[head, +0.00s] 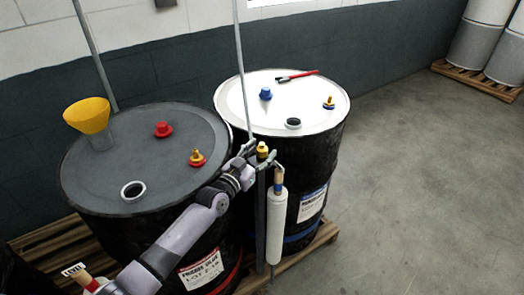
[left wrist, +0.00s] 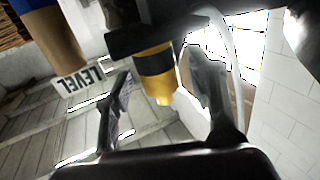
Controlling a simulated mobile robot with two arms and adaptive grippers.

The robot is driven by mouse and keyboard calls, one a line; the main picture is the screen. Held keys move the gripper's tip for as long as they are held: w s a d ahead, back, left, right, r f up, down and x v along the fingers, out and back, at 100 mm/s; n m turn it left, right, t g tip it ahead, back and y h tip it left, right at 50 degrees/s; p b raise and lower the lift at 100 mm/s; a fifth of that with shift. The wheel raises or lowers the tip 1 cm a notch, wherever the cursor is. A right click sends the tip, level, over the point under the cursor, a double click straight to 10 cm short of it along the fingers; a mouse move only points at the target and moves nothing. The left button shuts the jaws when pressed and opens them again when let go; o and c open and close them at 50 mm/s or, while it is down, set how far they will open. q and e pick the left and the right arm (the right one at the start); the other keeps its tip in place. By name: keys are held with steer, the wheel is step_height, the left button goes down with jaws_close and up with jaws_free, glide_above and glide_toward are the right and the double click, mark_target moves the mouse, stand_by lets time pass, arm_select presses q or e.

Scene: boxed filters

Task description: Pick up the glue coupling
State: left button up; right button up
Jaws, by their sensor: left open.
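A yellow-and-black coupling (head: 262,150) stands upright at the top of a dark post between the two drums. It also shows in the left wrist view (left wrist: 157,72), between my fingers, below a black bracket in that picture. My left gripper (head: 261,157) is open around it, one finger on each side; gaps show in the left wrist view (left wrist: 163,92). No readable label marks any of these as the glue coupling.
The grey-topped drum (head: 95,175) carries a yellow funnel (head: 87,115), a red cap (head: 162,129) and an open bung. The white-topped drum (head: 240,100) carries a blue cap (head: 265,93) and a red brush (head: 303,74). A white cylinder (head: 277,225) hangs beside the post.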

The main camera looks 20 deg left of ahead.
arm_select(q)
steer(key=shift+w+d+f, duration=0.1)
steer(key=shift+w, duration=0.45)
steer(key=shift+s, duration=0.1)
steer(key=shift+c, duration=0.5)
jaws_close()
